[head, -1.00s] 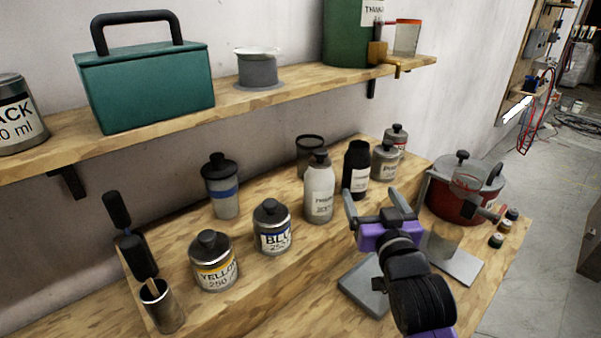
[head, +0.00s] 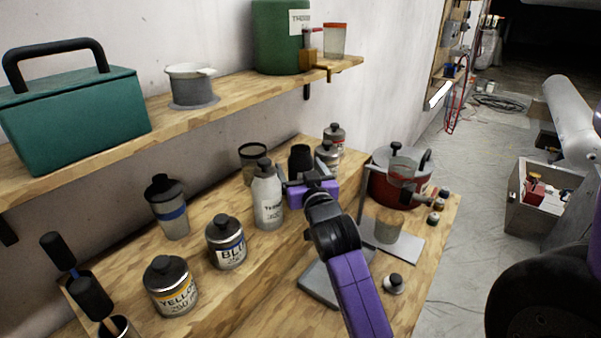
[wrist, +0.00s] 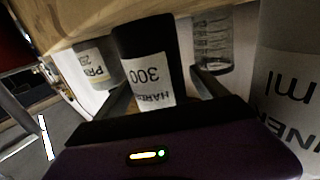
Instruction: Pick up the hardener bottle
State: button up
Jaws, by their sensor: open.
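The hardener bottle (wrist: 150,50) is black with a white label reading "HAR…" and 300; the wrist view shows it upside down. It stands on the raised wooden step in the head view, where its black top (head: 300,158) shows behind my gripper (head: 307,172) and its lower part is hidden. My gripper is open, with one finger on each side of the bottle, as the wrist view (wrist: 160,92) also shows. I cannot tell whether either finger touches it.
A pale thinner bottle (head: 268,200) stands close on the left. A dark-rimmed cup (head: 253,160) is behind left. A red pot (head: 395,185) and a stand (head: 405,240) are to the right.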

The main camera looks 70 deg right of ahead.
jog(key=shift+x, duration=0.95)
grip_shut()
jog(key=shift+r, duration=0.1)
